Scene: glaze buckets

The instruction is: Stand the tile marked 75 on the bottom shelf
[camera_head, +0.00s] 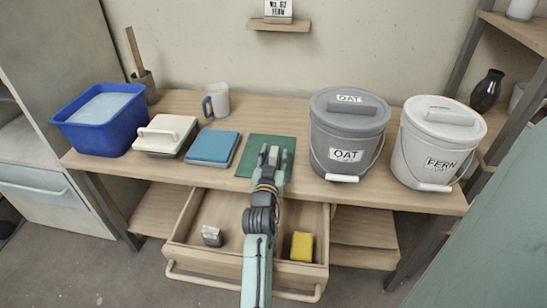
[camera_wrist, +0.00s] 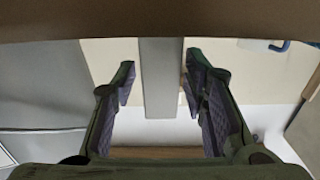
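My gripper (camera_head: 274,157) is above the green mat (camera_head: 256,142) in the head view. In the wrist view its fingers (camera_wrist: 160,80) close in on both sides of a narrow grey piece (camera_wrist: 161,85). The piece also shows pale between the fingertips in the head view (camera_head: 274,154). It looks like a tile seen edge-on; no number is readable. Anything above that shelf is out of frame. No face marked 75 is visible.
An open drawer (camera_head: 183,252) holds a small grey block (camera_head: 212,235) and a yellow block (camera_head: 301,246). OAT (camera_head: 346,133) and FERN (camera_head: 436,143) buckets stand right. A blue tub (camera_head: 101,125), cream box (camera_head: 165,136), blue box (camera_head: 213,148) and mug (camera_head: 217,100) stand left.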

